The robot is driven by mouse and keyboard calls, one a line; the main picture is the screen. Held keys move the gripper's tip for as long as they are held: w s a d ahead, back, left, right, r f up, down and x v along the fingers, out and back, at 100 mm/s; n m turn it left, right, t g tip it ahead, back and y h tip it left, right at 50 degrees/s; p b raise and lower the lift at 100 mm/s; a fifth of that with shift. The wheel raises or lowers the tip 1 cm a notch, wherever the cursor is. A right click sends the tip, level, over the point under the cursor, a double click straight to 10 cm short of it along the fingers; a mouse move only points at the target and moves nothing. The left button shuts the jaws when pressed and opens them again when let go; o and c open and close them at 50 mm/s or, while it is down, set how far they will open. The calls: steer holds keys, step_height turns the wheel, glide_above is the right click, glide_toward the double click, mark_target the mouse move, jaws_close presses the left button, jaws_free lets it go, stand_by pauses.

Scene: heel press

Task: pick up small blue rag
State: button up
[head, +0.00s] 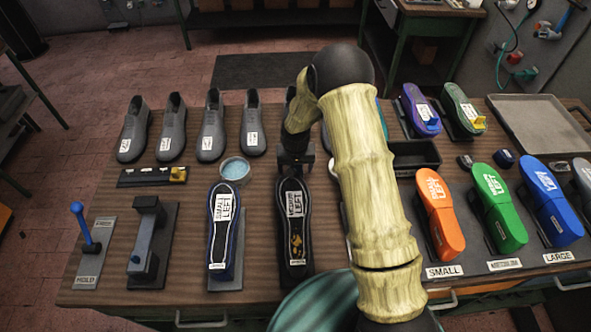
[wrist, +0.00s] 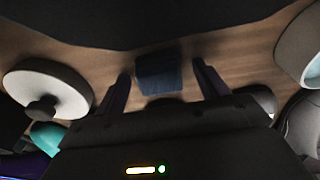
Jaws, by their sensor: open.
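A small dark blue rag (wrist: 158,74) lies on the wooden table in the wrist view, looking like a folded square. My gripper (wrist: 161,69) is open, with one finger on each side of the rag; I cannot tell whether they touch it. In the head view my gripper (head: 295,166) points down just behind the black shoe sole marked LEFT (head: 293,215). The rag is not clearly visible there, apparently hidden by my gripper and arm.
A bowl of light blue contents (head: 235,170) stands left of my gripper. Grey shoes (head: 210,130) stand behind it. A pale round disc with a dark knob (wrist: 45,92) is near the wrist view's left edge. Coloured shoe forms (head: 497,208) fill the right side.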

mark_target(296, 167)
steer(key=c, duration=1)
steer(key=shift+r, duration=0.1)
steer(key=shift+c, duration=0.2)
step_height(296, 167, up, 10)
steer(key=shift+f+b, duration=0.1)
steer(key=shift+b, duration=1.15)
steer(key=shift+o, duration=0.4)
